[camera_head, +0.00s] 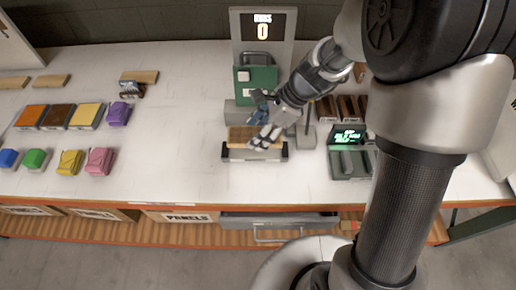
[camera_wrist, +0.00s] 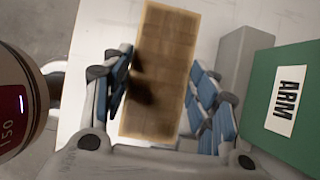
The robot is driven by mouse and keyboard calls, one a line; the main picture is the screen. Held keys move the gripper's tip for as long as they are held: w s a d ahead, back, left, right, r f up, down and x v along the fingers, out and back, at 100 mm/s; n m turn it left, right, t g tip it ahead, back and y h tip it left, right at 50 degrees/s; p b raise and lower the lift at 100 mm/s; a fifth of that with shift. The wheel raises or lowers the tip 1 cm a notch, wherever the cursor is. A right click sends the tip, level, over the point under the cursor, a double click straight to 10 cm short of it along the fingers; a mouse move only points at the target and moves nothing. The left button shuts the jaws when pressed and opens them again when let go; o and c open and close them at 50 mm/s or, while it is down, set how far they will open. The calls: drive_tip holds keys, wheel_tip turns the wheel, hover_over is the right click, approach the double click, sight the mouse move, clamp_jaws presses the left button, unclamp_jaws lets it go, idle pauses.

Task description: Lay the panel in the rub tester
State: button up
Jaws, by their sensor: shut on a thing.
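The panel (camera_head: 238,134) is a flat light wooden rectangle. It is at the bed (camera_head: 238,154) of the rub tester (camera_head: 258,80), level with the bed or just above it; I cannot tell if it rests there. My gripper (camera_head: 262,139) points down over the panel's right part. In the wrist view my gripper (camera_wrist: 163,95) has blue-padded fingers on both sides of the panel (camera_wrist: 170,45), shut on its long edges. The tester's green block marked ARM (camera_wrist: 285,105) stands to the right there. The tester's display reads 0.
Left on the table are several coloured blocks (camera_head: 68,117) and wooden pieces (camera_head: 140,76). Right of the tester stand dark wood pieces (camera_head: 350,107) and a device with a green display (camera_head: 349,136). A grey drawer (camera_head: 275,221) is below the front edge.

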sight(252, 152)
drive_tip(key=shift+f+b, duration=1.15)
drive_tip(key=shift+f, duration=2.1)
drive_tip(key=shift+f, duration=0.2)
drive_tip(key=o, duration=1.1)
